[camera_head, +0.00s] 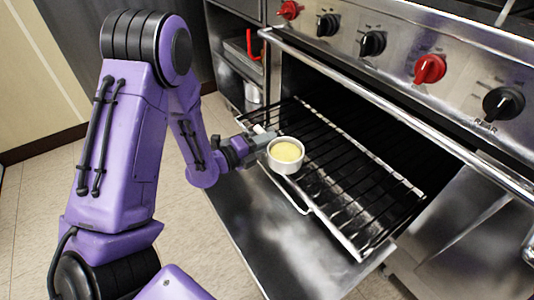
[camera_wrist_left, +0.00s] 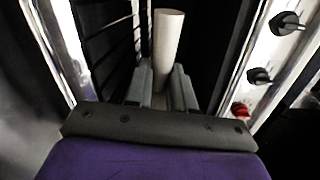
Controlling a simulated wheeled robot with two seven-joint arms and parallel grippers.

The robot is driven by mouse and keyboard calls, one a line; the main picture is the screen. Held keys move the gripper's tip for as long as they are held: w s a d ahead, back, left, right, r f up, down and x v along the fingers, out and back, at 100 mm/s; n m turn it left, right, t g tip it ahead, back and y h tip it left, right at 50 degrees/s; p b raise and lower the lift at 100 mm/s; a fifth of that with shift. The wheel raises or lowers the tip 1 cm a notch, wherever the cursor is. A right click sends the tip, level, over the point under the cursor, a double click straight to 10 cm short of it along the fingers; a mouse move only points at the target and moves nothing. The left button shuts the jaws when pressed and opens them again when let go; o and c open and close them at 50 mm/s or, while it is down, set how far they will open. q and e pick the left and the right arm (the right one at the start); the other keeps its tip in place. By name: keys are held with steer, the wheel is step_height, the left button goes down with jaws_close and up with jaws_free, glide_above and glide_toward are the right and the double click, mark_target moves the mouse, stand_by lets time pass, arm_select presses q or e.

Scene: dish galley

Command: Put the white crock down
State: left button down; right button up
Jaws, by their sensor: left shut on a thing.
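The white crock (camera_head: 286,167) is a small round dish with pale yellow contents. It is upright, over the front left part of the pulled-out oven rack (camera_head: 362,190). My left gripper (camera_head: 264,141) comes from the left and is shut on the crock's near-left wall. In the left wrist view, the white crock (camera_wrist_left: 167,45) shows as a pale upright strip between the fingers of my left gripper (camera_wrist_left: 160,85). I cannot tell whether the crock's base touches the rack wires. My right gripper is not in view.
The oven door (camera_head: 290,250) hangs open under the rack. A steel handle bar (camera_head: 400,118) and a panel with red and black knobs (camera_head: 430,68) run above the oven opening. The rack's right part is empty. A shelf unit (camera_head: 240,75) stands behind, at left.

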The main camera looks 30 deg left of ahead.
arm_select(q)
steer(key=f, duration=0.2)
steer(key=f+b, duration=0.1)
steer(key=f, duration=0.1)
steer(key=shift+w+a, duration=0.1)
steer(key=shift+w, duration=0.3)
steer(key=shift+f+b, duration=0.1)
steer(key=shift+b, duration=0.25)
steer(key=c, duration=1)
jaws_free()
steer(key=shift+o, duration=0.2)
